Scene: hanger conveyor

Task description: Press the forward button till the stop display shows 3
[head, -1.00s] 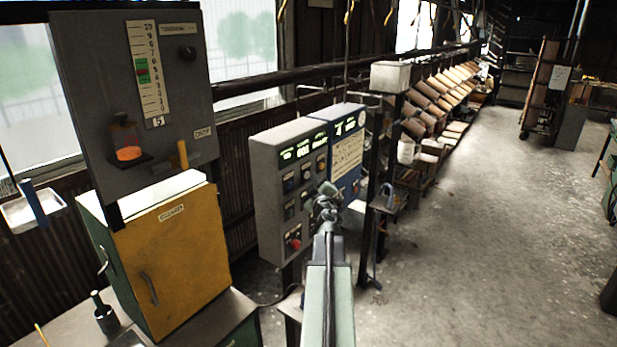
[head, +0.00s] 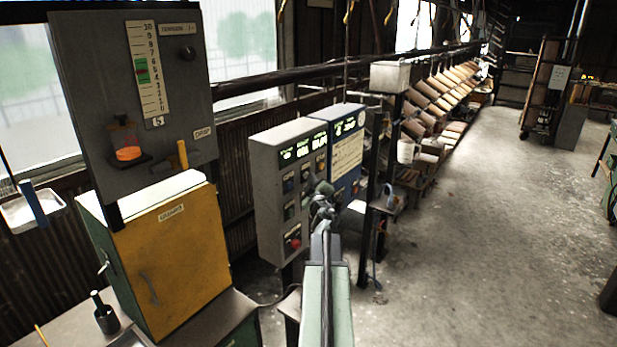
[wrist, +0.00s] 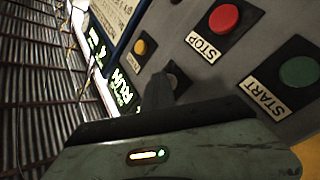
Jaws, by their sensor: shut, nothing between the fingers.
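The grey control box (head: 268,190) stands at the middle of the head view, with green-lit displays (head: 303,149) across its top. Their digits are too small to read surely. In the wrist view a lit display (wrist: 122,88) seems to read RUN. The forward button cannot be told for sure; a dark button (wrist: 172,78) is partly hidden behind my fingertip. My gripper (head: 323,190) is shut and empty, in front of the box's right side; its fingers (wrist: 158,92) point at the dark button. I cannot tell whether they touch it.
A red STOP button (wrist: 224,18), green START button (wrist: 299,71) and yellow button (wrist: 139,47) are close by. A blue box (head: 347,150) adjoins on the right. A yellow cabinet (head: 175,265) stands left. Open floor (head: 490,240) lies right.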

